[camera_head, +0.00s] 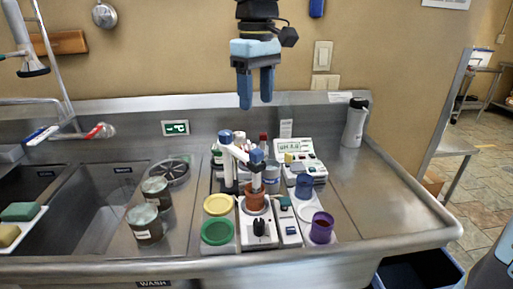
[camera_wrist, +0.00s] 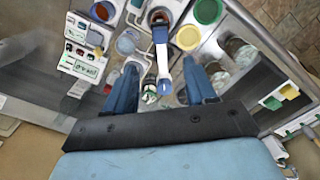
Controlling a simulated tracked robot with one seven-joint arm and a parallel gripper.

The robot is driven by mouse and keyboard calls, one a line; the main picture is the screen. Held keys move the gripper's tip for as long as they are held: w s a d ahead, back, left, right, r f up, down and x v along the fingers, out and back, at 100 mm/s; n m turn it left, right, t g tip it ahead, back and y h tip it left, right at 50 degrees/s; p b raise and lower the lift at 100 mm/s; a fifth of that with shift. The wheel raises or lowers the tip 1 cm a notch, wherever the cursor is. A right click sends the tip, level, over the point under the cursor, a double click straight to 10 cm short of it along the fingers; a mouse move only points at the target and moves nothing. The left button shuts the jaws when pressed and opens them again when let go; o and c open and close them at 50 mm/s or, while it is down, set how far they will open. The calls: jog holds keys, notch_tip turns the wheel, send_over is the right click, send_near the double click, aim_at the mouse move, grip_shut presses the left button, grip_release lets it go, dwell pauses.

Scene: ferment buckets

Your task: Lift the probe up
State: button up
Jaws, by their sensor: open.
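The probe (camera_head: 256,157) has a blue head and is carried at the end of a white stand arm. Its lower end goes down into a reddish-brown beaker (camera_head: 255,202), which hides the tip. In the wrist view the blue probe head (camera_wrist: 160,34) shows above the beaker (camera_wrist: 158,15), with the white stand arm (camera_wrist: 163,66) running from it. My gripper (camera_head: 256,103) hangs above the bench with both blue fingers pointing down, open and empty. It is well above the probe and not touching it. In the wrist view the gripper's fingers (camera_wrist: 160,63) stand apart on either side of the stand arm.
A meter (camera_head: 298,150) with a display stands behind right of the probe. Blue (camera_head: 304,187) and purple (camera_head: 321,228) cups are at right, yellow and green lids (camera_head: 216,231) at left. Jars (camera_head: 145,224) stand by the sink. The steel counter (camera_head: 385,205) at right is clear.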

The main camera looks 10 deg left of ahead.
aim_at(256, 150)
jog(key=shift+m, duration=0.5)
notch_tip(256, 150, down, 13)
jog(key=shift+f, duration=0.1)
jog(key=shift+c, duration=0.4)
grip_shut()
dwell(0.4)
